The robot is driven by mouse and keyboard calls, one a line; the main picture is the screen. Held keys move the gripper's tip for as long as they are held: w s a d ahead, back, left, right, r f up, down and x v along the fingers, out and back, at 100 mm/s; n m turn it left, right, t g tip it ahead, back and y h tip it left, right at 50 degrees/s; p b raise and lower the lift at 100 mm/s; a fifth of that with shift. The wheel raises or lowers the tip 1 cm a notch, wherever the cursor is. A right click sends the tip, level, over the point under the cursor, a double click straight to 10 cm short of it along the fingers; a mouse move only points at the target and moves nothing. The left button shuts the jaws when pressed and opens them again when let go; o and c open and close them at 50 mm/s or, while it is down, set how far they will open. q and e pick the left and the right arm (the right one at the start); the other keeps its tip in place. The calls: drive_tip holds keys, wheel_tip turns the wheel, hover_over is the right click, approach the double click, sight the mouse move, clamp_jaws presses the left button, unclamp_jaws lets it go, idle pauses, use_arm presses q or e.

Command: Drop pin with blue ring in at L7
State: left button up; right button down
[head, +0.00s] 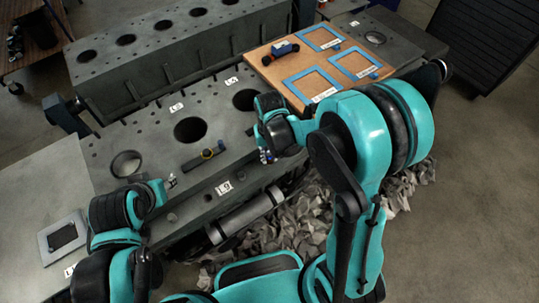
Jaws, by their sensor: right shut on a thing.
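My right gripper (264,148) is above the right part of the grey engine block (150,146). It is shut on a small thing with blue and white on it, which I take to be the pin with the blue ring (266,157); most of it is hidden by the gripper. Small white labels sit by the holes; one (232,81) is near the hole behind my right gripper, but its text is too small to be sure of. My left gripper (170,184) is low over the front left of the block, and its jaws are unclear.
A grey plate (63,238) is at the left. Crumpled grey material (270,228) lies below the block's front edge.

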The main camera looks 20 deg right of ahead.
drive_tip(key=shift+f, duration=0.2)
idle(0.3)
drive_tip(key=shift+f+b, duration=0.15)
drive_tip(key=shift+b, duration=0.25)
drive_tip(key=c, duration=1.8)
unclamp_jaws()
drive_tip(key=shift+f, duration=0.1)
drive_tip(key=o, duration=0.5)
drive_tip(key=o, duration=0.4)
